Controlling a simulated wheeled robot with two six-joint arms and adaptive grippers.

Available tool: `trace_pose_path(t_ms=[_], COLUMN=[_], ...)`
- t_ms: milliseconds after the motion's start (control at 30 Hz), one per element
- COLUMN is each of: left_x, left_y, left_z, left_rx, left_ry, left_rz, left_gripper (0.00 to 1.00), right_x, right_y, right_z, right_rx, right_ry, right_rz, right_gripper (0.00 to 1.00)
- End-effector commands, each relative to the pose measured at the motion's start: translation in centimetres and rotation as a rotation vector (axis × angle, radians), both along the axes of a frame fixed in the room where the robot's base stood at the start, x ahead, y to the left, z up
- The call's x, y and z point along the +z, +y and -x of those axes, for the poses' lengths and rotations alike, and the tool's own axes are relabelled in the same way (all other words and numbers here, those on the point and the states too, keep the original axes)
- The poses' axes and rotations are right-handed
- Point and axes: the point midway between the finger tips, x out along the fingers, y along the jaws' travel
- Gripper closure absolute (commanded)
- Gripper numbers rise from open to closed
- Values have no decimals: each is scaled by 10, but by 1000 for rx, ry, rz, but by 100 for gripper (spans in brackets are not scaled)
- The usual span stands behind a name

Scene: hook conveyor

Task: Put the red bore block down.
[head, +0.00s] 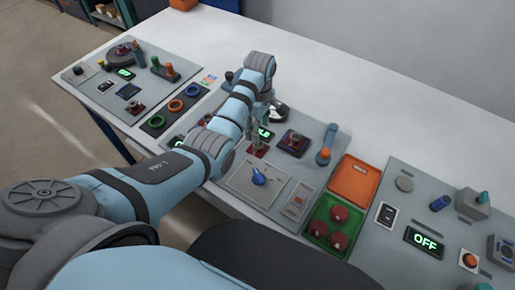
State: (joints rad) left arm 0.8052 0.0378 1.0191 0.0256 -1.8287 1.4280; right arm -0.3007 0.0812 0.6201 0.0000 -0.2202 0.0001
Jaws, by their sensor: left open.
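My left gripper (262,135) points down over the middle grey panel (240,182). Its jaws are open. A small dark red block (258,151), which looks like the red bore block, sits at the panel's surface just below the fingertips. The fingers partly cover it, and I cannot tell whether they touch it. My right gripper is out of view.
On the middle panel are a dark square unit (294,142), a blue lever (326,151) and a blue knob (259,176). A green tray (318,229) holds red round pieces beside an orange tray (354,182). The table's back right (400,110) is clear.

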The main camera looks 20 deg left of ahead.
Motion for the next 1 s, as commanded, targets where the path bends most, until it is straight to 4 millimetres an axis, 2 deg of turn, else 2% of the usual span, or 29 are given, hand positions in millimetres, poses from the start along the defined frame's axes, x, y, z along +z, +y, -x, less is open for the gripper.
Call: trace_pose_path(t_ms=[33,100,267,433,533,700,1000], left_x=[-14,-27,-48,-82,-88,-86,-86], left_y=[0,-1,3,7,7,7,7], left_z=[0,0,0,1,1,0,0], left_rx=[-1,-2,-2,-3,-4,-4,-4], left_ry=[2,0,-1,-2,-3,-4,-4], left_rz=[1,1,0,1,1,1,1], left_gripper=[48,48,48,48,48,48,96], right_x=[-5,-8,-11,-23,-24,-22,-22], right_y=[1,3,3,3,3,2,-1], right_z=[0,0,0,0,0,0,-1], right_rx=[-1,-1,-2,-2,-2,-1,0], right_ry=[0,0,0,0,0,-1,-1], right_rz=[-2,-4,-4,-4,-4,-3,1], right_gripper=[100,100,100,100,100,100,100])
